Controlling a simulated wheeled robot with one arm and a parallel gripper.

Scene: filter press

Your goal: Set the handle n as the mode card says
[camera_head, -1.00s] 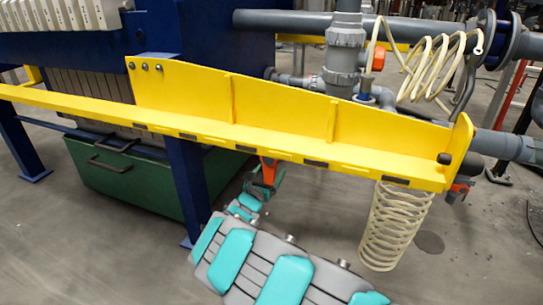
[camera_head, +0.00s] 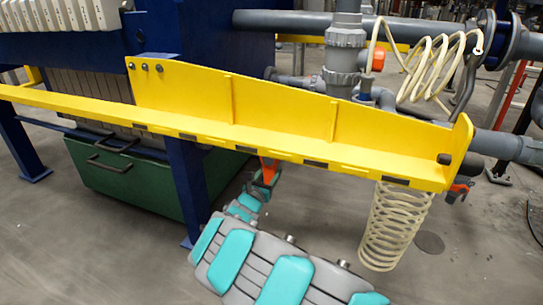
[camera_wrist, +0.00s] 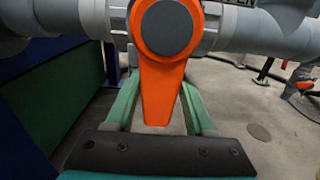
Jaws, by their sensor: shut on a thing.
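An orange lever handle (camera_wrist: 162,85) with a dark round hub cap sits on a grey pipe valve in the wrist view. It points toward my wrist. My gripper (camera_wrist: 158,100) has its two green fingers on either side of the handle, and it is shut on it. In the head view my gripper (camera_head: 262,186) is small and partly hidden under the yellow beam, with some orange of the handle (camera_head: 268,170) showing. The valve body is hidden there. No letter n label and no mode card can be read in either view.
A yellow beam (camera_head: 290,147) runs across above my arm. A blue post (camera_head: 190,190) and a green bin (camera_head: 130,178) stand to the left. A cream coiled hose (camera_head: 395,225) hangs at the right. Another orange handle (camera_wrist: 302,86) shows at the wrist view's right. Floor in front is open.

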